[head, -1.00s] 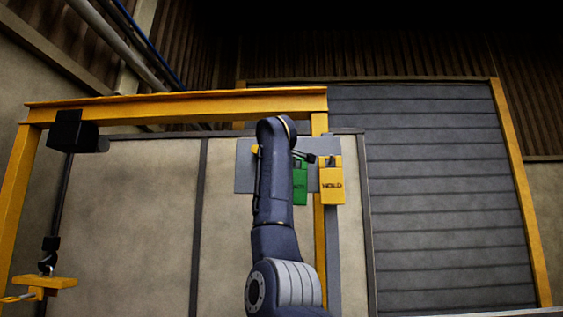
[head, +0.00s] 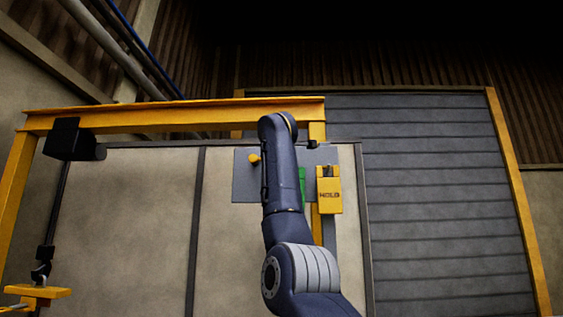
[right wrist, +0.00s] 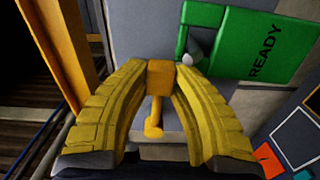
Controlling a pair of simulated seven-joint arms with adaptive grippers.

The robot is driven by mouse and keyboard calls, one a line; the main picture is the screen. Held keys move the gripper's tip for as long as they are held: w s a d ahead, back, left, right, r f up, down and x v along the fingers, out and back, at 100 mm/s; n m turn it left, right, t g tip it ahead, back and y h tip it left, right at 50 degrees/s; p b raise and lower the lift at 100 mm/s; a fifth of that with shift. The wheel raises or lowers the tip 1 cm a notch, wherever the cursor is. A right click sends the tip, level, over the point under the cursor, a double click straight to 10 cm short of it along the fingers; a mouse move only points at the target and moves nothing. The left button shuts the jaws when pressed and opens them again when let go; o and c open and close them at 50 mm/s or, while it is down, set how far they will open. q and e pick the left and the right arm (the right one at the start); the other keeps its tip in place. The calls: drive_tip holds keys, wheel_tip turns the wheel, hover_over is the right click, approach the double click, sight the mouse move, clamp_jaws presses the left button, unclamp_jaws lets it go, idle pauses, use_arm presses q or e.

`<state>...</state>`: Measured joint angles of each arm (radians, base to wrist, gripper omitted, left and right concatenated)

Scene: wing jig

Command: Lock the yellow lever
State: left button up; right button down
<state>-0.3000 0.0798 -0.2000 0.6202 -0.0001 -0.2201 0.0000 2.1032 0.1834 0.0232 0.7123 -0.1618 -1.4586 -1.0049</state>
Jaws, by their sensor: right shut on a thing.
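In the right wrist view the yellow lever (right wrist: 160,75) is a squared block between my fingertips, and a thin yellow pin with a round end (right wrist: 154,132) shows nearer the palm. My right gripper (right wrist: 162,68) has ribbed yellow fingers and is shut on the lever. In the head view my right arm reaches up in front of a grey panel (head: 246,185) and hides the gripper. A yellow knob (head: 254,159) shows on that panel just left of the arm; I cannot tell whether it belongs to the lever. My left gripper is not in view.
A green READY tag (right wrist: 255,48) hangs close beside my right fingers. A yellow HOLD tag (head: 329,194) is right of the arm. A yellow frame beam (head: 170,116) runs above. A yellow fitting (head: 38,291) hangs at lower left.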

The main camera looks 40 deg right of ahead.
drive_tip(key=c, duration=1.1)
unclamp_jaws()
drive_tip(key=v, duration=1.2)
drive_tip(key=shift+f, duration=0.1)
